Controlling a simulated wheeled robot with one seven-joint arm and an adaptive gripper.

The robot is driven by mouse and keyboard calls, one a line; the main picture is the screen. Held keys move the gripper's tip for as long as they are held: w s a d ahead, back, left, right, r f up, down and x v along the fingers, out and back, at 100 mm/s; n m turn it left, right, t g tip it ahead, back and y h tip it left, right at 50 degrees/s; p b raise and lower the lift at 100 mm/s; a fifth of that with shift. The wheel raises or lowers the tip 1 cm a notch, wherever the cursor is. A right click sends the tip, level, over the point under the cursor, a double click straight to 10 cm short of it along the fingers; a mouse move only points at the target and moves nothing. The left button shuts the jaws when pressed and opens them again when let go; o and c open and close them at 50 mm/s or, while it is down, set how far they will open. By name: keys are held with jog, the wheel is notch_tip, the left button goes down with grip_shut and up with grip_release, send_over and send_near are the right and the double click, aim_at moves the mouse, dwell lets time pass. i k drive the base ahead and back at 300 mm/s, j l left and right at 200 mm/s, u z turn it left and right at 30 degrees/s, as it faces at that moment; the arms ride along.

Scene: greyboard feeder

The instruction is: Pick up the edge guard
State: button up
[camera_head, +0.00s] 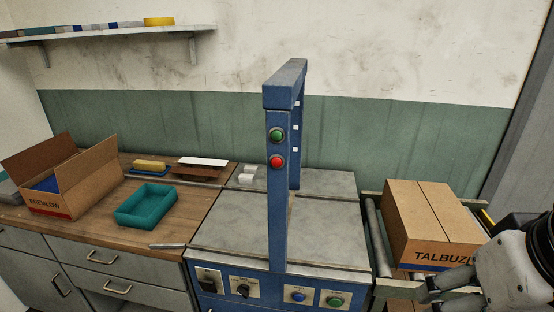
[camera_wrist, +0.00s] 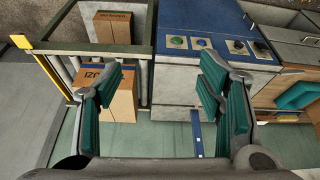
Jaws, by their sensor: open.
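I cannot tell for certain which thing is the edge guard. A small white angled piece (camera_head: 247,173) lies on the grey machine top behind the blue arch, and a thin light-grey bar (camera_head: 168,245) lies at the front edge of the wooden counter. Either could be it. My gripper, at the lower right of the head view, is far to the right of both. In the wrist view my gripper (camera_wrist: 160,100) shows its teal-padded fingers wide apart with nothing between them. Neither piece is clear in the wrist view.
A blue arch (camera_head: 279,215) with green and red buttons stands on the machine. A closed carton (camera_head: 415,212) sits on rollers near my gripper. The counter holds an open carton (camera_head: 92,190), a teal tray (camera_head: 131,219), a yellow block (camera_head: 149,165) and brown-and-white flat pieces (camera_head: 202,162).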

aim_at(247, 179)
jog(key=i+j, duration=0.15)
jog(key=j, duration=0.2)
jog(key=i+j, duration=0.15)
jog(key=j, duration=0.2)
jog(key=i+j, duration=0.15)
jog(key=j, duration=0.2)
jog(key=i+j+z, duration=0.1)
jog(key=j, duration=0.25)
jog(key=i+j, duration=0.2)
jog(key=j, duration=0.15)
jog(key=i+j, duration=0.15)
jog(key=j, duration=0.2)
jog(key=i+j, duration=0.15)
jog(key=j, duration=0.2)
